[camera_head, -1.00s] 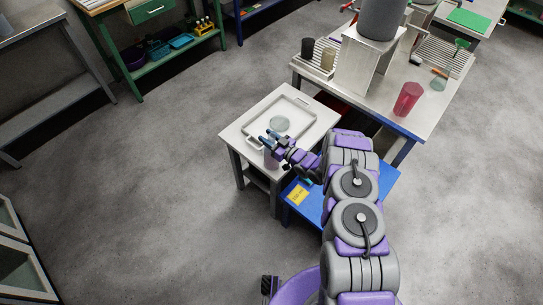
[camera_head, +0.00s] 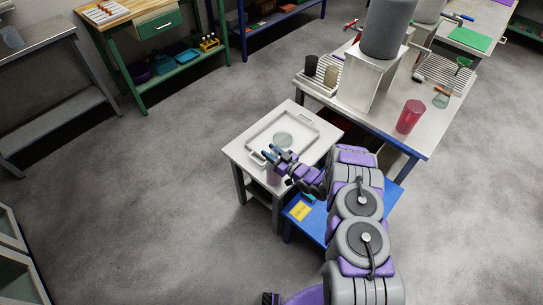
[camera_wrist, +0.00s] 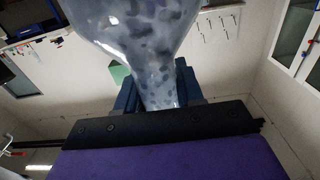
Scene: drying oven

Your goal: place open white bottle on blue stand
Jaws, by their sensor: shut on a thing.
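My gripper (camera_head: 273,155) is at the front edge of the white side table, its blue fingers pointing left. It is shut on a pale, see-through bottle (camera_wrist: 150,60) with grey-blue mottling, which fills the top of the wrist view. The narrow part is between the fingers and the body flares wider away from them. In the head view a pale lilac part of it (camera_head: 272,176) seems to show below the fingers. The blue stand (camera_head: 316,224), low and with a yellow label, is right of and below the gripper, partly hidden by my arm.
The white side table (camera_head: 240,150) bears a white tray (camera_head: 306,121) with a clear round dish (camera_head: 282,139). Behind right, a metal bench holds a red cup (camera_head: 410,116), a flask (camera_head: 441,98) and a grey cylinder (camera_head: 384,28). The floor at left is clear.

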